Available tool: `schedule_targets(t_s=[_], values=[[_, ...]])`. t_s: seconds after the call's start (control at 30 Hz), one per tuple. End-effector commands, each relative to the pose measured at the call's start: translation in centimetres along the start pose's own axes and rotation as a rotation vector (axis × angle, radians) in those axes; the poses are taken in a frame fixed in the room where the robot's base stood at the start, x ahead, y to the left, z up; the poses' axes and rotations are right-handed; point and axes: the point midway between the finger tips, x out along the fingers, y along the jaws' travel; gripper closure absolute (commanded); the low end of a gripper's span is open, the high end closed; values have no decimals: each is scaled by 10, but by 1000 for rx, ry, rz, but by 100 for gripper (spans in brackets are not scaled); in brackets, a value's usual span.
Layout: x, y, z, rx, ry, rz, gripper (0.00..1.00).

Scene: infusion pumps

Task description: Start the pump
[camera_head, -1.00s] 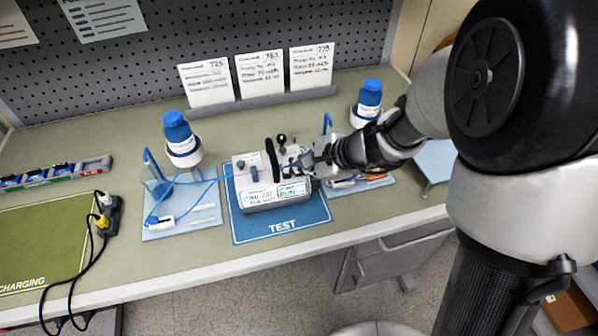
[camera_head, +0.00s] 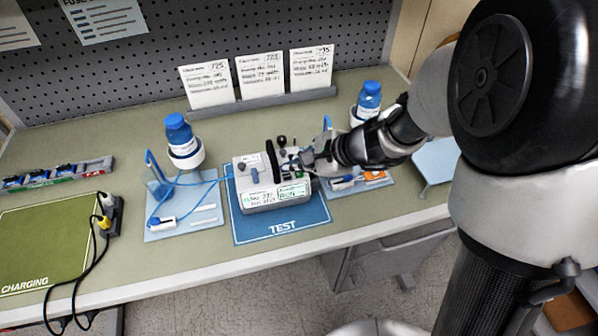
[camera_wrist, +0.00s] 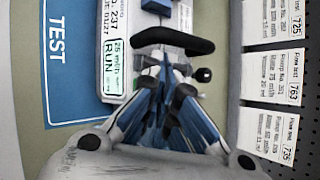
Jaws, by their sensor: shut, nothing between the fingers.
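The pump (camera_head: 272,205), a pale grey box with a black handle and a small green display, sits on the blue TEST mat (camera_head: 318,213). In the wrist view the pump's green display (camera_wrist: 115,62) reads "25 ml/h" and "RUN", and the label beside it ends in 237. My gripper (camera_head: 303,160) is shut and empty at the pump's right side, beside the handle. In the wrist view my gripper (camera_wrist: 166,68) points at the pump near the black handle (camera_wrist: 175,40). The fingers and wrist hide part of the pump's right end, so I cannot tell whether they touch it.
A light blue tray (camera_head: 190,224) with a blue-capped bottle (camera_head: 181,142) and tubing stands left of the pump. Another tray (camera_head: 377,184) and bottle (camera_head: 366,103) are on the right. Several cards (camera_head: 259,76) stand behind. The green CHARGING mat (camera_head: 40,240) and cables lie far left.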

Motion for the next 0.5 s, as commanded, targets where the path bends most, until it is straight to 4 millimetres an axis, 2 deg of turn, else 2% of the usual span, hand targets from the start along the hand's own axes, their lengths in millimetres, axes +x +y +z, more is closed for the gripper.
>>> schedule_targets(t_s=[0.5], values=[[-30,-22,22,-1,0,0,100]])
